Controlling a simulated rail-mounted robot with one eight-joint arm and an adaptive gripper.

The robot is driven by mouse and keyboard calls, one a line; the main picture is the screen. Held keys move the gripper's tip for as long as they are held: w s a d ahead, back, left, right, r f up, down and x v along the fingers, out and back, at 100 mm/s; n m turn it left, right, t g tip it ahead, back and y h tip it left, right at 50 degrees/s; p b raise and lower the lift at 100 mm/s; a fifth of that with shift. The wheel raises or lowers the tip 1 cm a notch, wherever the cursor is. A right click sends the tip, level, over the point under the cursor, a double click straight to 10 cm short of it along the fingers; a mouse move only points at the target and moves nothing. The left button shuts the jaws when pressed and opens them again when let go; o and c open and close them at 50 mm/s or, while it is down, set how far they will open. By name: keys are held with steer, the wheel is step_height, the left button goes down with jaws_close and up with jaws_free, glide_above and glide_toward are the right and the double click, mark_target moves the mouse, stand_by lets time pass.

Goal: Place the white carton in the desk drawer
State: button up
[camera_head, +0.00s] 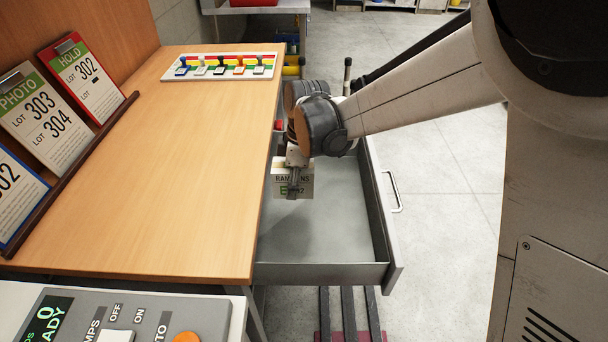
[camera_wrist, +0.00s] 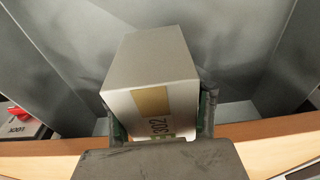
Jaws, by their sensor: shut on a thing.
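The white carton (camera_head: 283,186) hangs in my gripper (camera_head: 294,178) above the open desk drawer (camera_head: 334,272), near the drawer's desk side. In the wrist view the carton (camera_wrist: 152,62) is large, with a tan strip and "302" on its side. The fingers of my gripper (camera_wrist: 160,115) stand on both sides of it and are shut on it. The grey drawer floor shows below the carton, and I see a gap between them. The desk edge (camera_wrist: 60,157) runs close to the gripper in the wrist view.
The wooden desk top (camera_head: 170,170) is mostly clear. A control box (camera_head: 110,320) is at the front. A small item with red (camera_wrist: 20,118) shows at the wrist view's left.

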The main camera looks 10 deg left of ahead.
mark_target(292, 208)
steer(key=shift+f+b, duration=0.5)
steer(key=shift+f, duration=2.85)
steer(key=shift+f, duration=0.2)
steer(key=o, duration=1.4)
steer(key=shift+o, duration=0.2)
steer(key=shift+r, duration=0.1)
steer(key=r, duration=0.4)
steer(key=d+r+p, duration=0.1)
steer(key=r, duration=0.3)
steer(key=r+p, duration=0.1)
steer(key=r, duration=0.3)
steer(key=shift+w+d, duration=0.15)
steer(key=shift+d, duration=0.25)
